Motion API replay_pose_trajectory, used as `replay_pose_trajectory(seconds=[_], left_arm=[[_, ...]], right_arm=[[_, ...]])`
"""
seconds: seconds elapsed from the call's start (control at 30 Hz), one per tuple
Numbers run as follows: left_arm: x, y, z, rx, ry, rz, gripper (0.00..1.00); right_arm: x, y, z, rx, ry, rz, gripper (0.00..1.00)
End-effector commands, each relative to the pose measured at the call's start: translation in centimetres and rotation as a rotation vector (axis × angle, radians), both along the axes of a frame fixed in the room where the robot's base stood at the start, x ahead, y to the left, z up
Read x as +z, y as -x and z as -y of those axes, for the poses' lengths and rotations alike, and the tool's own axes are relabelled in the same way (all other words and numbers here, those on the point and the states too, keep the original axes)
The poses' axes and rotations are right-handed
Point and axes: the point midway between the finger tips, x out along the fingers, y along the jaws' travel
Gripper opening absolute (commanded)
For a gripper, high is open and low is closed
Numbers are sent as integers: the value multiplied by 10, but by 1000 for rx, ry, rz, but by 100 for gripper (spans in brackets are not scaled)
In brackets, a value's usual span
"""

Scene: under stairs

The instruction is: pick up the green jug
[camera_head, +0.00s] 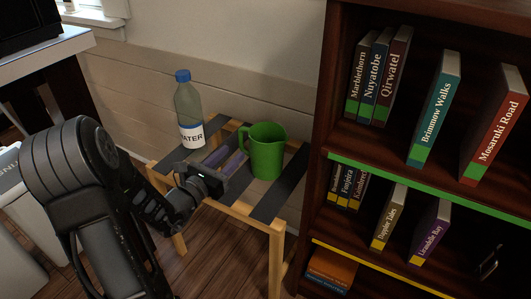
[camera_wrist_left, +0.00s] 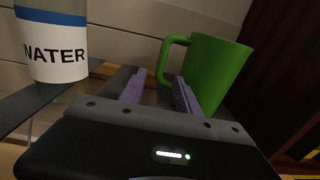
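The green jug (camera_head: 267,152) stands upright on a slatted wooden stand (camera_head: 240,207), its handle facing left in the head view. It also shows in the left wrist view (camera_wrist_left: 217,70), just beyond the fingers. My left gripper (camera_head: 228,153) reaches in from the left, low over the stand. In the wrist view its two purple fingers (camera_wrist_left: 158,92) are apart, with nothing seen held between them. The handle is ahead of the gap, and the right finger overlaps the jug's lower part. I cannot tell whether they touch. My right gripper is not in view.
A water bottle (camera_head: 188,108) with a blue cap stands on the stand, left of the jug and close to my left gripper. A dark bookcase (camera_head: 318,140) with several books rises just right of the stand. A wall (camera_head: 240,85) is behind. A white-topped table (camera_head: 45,57) is at upper left.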

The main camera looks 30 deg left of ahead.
Motion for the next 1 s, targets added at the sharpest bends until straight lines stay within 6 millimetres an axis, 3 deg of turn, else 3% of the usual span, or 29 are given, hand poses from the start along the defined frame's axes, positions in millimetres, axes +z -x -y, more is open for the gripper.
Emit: replay_pose_trajectory(seconds=[0.1, 0.43, 0.8, 1.0], left_arm=[[-1, -9, 0, -1, 1, 0, 38], [-1, -12, 0, -1, 0, 0, 38], [-2, -58, -1, -1, 0, 1, 38], [0, -61, -1, -1, 1, -1, 38]], right_arm=[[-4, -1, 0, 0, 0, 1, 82], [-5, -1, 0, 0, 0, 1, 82], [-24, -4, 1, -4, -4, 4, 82], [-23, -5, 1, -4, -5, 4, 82]])
